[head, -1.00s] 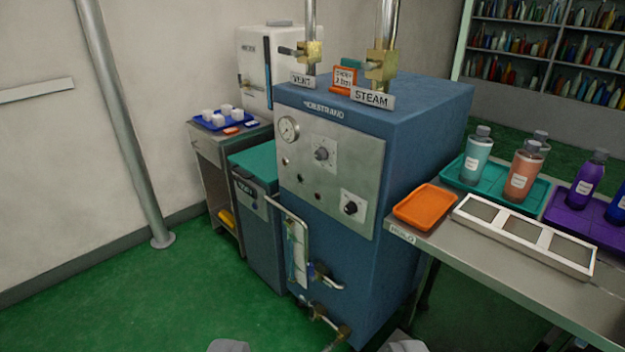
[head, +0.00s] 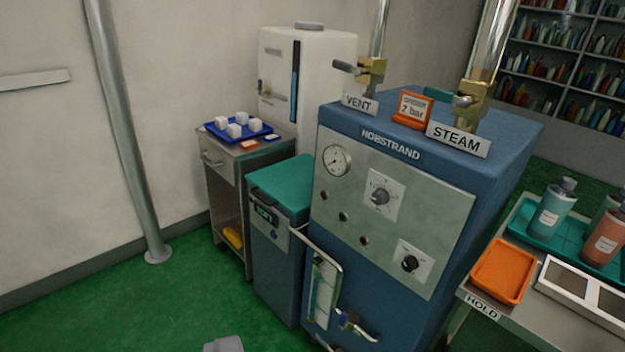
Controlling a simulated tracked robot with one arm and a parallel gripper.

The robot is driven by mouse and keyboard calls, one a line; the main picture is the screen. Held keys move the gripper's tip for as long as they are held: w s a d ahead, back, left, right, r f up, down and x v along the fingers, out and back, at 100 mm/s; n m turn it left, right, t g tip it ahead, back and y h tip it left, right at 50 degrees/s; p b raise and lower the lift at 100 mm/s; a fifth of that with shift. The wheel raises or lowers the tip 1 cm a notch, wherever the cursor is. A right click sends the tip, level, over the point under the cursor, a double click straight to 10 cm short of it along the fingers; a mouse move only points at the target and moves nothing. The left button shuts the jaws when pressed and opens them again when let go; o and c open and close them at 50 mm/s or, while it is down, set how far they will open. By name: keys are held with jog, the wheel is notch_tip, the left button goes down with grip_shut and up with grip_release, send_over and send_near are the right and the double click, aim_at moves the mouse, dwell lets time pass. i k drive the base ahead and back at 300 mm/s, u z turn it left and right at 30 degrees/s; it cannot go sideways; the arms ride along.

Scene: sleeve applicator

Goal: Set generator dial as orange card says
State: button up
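The blue generator cabinet (head: 400,320), marked HOBSTRAND, stands right of centre. Its grey front panel carries a round pressure gauge (head: 337,160), an upper dark knob on a white scale plate (head: 380,196) and a lower black knob on a white plate (head: 410,263). The dial marks are too small to read. An orange-framed card (head: 413,109) stands on top and reads "2 bar" under a small unreadable word. The other finger is not visible.
VENT (head: 359,104) and STEAM (head: 458,139) signs stand below brass valves. A bent pipe and sight glass (head: 322,285) project from the cabinet front. A teal-lidded unit (head: 282,187) stands left. A bench with an orange tray (head: 503,270) is right. Green floor is clear at left.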

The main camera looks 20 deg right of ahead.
aim_at(381, 197)
jog(key=z, duration=0.05)
jog(key=i, duration=0.9)
jog(key=z, duration=0.35)
